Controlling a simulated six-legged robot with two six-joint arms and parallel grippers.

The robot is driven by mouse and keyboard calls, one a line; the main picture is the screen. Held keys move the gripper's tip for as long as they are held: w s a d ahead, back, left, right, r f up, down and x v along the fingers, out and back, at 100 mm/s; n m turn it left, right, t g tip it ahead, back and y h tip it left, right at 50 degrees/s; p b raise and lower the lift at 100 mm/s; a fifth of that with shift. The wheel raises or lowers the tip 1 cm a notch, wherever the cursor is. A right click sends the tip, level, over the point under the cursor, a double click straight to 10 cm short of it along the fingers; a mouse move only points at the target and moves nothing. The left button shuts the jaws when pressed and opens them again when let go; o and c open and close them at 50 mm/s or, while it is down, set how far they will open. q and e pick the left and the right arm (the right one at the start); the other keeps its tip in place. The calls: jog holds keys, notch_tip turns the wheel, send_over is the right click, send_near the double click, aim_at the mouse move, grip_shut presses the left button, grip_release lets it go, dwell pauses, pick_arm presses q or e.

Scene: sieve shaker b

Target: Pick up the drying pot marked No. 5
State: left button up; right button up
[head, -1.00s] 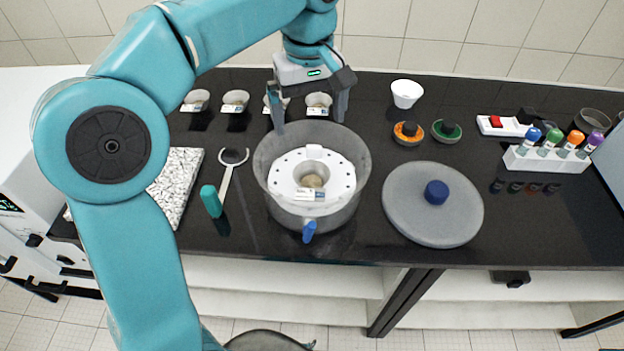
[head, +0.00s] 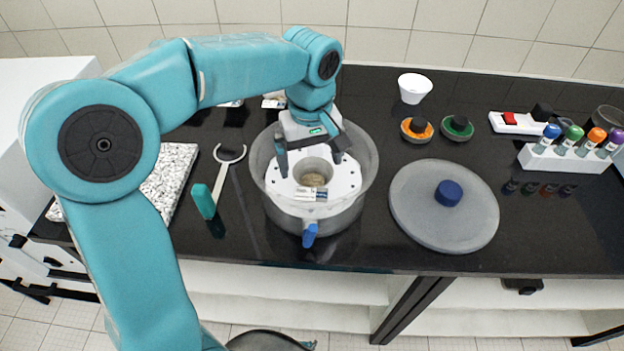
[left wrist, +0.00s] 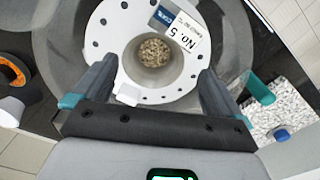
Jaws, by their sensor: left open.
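The drying pot marked No. 5 (left wrist: 155,50) is a small round cup with grainy brown material inside. It sits in the white perforated disc (left wrist: 205,20) within the grey round vessel (head: 347,205). Its label reads "No. 5" in the left wrist view, and the pot also shows in the head view (head: 314,179). My right gripper is out of view.
A grey lid with a blue knob (head: 448,194) lies right of the vessel. A teal-handled tool (head: 204,201) and a speckled mat (head: 170,185) lie left.

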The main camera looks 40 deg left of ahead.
aim_at(314, 185)
pick_arm(q)
jog(key=f, duration=0.5)
jog(key=shift+w+d, duration=0.25)
jog(key=shift+w, duration=0.1)
jog(key=shift+a+f, duration=0.1)
jog(key=shift+f, duration=0.05)
jog(key=c, duration=0.8)
jog(key=shift+c, duration=0.2)
